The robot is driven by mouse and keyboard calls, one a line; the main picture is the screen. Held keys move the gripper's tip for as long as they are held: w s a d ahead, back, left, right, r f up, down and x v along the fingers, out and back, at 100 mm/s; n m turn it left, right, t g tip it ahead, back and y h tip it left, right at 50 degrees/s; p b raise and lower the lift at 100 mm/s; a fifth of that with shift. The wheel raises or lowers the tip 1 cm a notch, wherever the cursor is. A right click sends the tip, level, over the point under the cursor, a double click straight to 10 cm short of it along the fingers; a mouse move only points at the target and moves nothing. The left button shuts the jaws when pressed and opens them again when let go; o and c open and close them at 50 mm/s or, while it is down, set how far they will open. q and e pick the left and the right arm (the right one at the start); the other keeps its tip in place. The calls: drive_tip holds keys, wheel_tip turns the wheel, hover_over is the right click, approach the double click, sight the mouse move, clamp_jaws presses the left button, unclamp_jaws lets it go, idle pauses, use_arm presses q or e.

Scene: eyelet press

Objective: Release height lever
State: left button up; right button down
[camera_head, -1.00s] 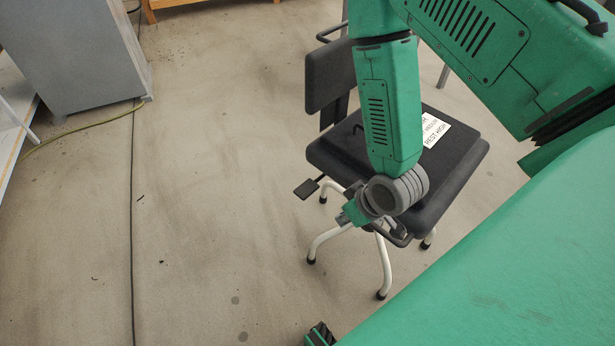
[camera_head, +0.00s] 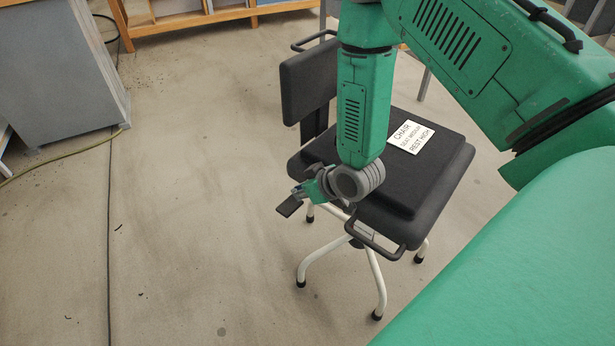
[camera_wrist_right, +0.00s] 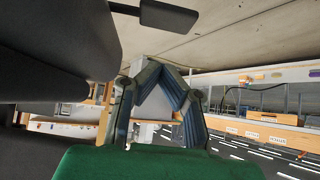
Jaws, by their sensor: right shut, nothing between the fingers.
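The height lever (camera_head: 290,206) is a flat black paddle beside the left edge of the chair seat in the head view. In the right wrist view the lever (camera_wrist_right: 168,17) hangs at the top, apart from the fingertips. My right gripper (camera_head: 301,193) is close to the lever at the seat's edge; the head view does not show clearly whether they touch. In the right wrist view my right gripper (camera_wrist_right: 165,75) has its fingers together and empty. The black chair (camera_head: 440,185) stands upright on white legs. My left gripper is out of view.
A white label card (camera_head: 411,137) lies on the chair seat. A black handle loop (camera_head: 378,246) sticks out at the seat's front. A grey cabinet (camera_head: 65,80) stands at the far left with a cable (camera_head: 108,230) on the floor.

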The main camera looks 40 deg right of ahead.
sight(287, 204)
drive_tip(key=x, duration=0.2)
drive_tip(key=b+x, duration=0.1)
drive_tip(key=x, duration=0.1)
drive_tip(key=shift+s+a, duration=0.1)
drive_tip(key=shift+a, duration=0.1)
drive_tip(key=f, duration=0.1)
drive_tip(key=f+b, duration=0.1)
drive_tip(key=f, duration=0.1)
drive_tip(key=shift+s+a, duration=0.15)
drive_tip(key=shift+a, duration=0.05)
drive_tip(key=shift+f, duration=0.2)
drive_tip(key=shift+d, duration=0.3)
drive_tip(key=shift+a+f, duration=0.1)
